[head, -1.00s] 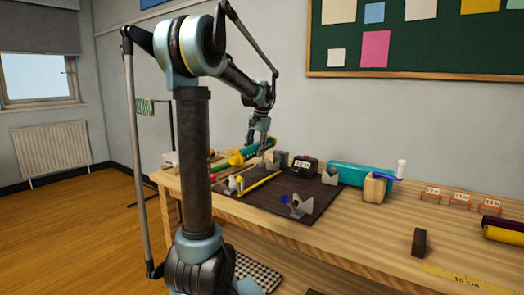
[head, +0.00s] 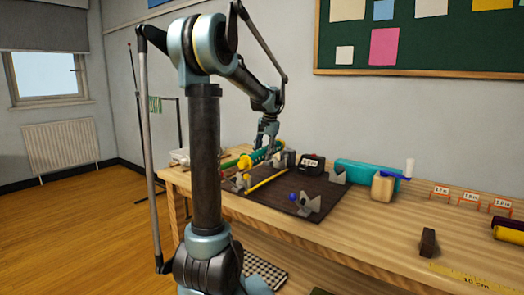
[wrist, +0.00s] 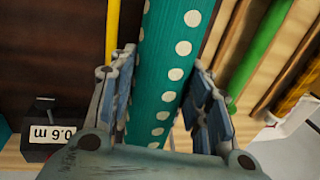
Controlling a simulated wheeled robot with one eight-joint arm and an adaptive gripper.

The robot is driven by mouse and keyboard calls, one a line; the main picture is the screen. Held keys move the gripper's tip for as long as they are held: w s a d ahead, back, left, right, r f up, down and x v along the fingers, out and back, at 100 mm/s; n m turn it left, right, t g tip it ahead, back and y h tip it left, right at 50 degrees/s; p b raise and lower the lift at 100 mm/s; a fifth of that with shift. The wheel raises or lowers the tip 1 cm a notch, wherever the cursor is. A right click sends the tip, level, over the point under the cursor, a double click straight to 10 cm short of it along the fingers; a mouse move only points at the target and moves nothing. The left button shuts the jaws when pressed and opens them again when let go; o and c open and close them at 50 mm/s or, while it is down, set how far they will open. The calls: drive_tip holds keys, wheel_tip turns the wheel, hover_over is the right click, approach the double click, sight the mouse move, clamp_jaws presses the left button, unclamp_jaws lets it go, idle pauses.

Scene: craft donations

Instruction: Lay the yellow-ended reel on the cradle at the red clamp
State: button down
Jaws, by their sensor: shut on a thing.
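The reel (head: 262,155) is a long green-teal tube with a yellow end (head: 245,162) pointing left. In the wrist view the reel (wrist: 170,60) shows white dots and runs between my fingers. My gripper (head: 268,147) is shut on its body over the back of the dark mat (head: 275,193); I cannot tell whether the reel touches anything below. Grey V-shaped cradles stand on the mat: one at the front (head: 308,204) with a blue ball beside it, one at the back right (head: 338,174). I cannot make out the red clamp.
A yellow rod (head: 268,179) lies on the mat; it also shows in the wrist view (wrist: 112,30). A black block (wrist: 50,140) with a "0.6 m" label is close by. Green and brown rods lie right of the reel in the wrist view. A teal roll (head: 355,172) lies behind.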

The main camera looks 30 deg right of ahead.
drive_tip(key=shift+s+x, duration=0.15)
drive_tip(key=shift+x, duration=0.75)
drive_tip(key=shift+s+x, duration=0.2)
drive_tip(key=shift+x, duration=0.7)
drive_tip(key=shift+s+x, duration=0.15)
drive_tip(key=shift+x, duration=0.75)
drive_tip(key=shift+d+f, duration=0.1)
drive_tip(key=shift+d, duration=0.1)
drive_tip(key=c, duration=0.8)
unclamp_jaws()
drive_tip(key=shift+o, duration=0.2)
drive_tip(key=v, duration=1.2)
drive_tip(key=shift+a, duration=0.1)
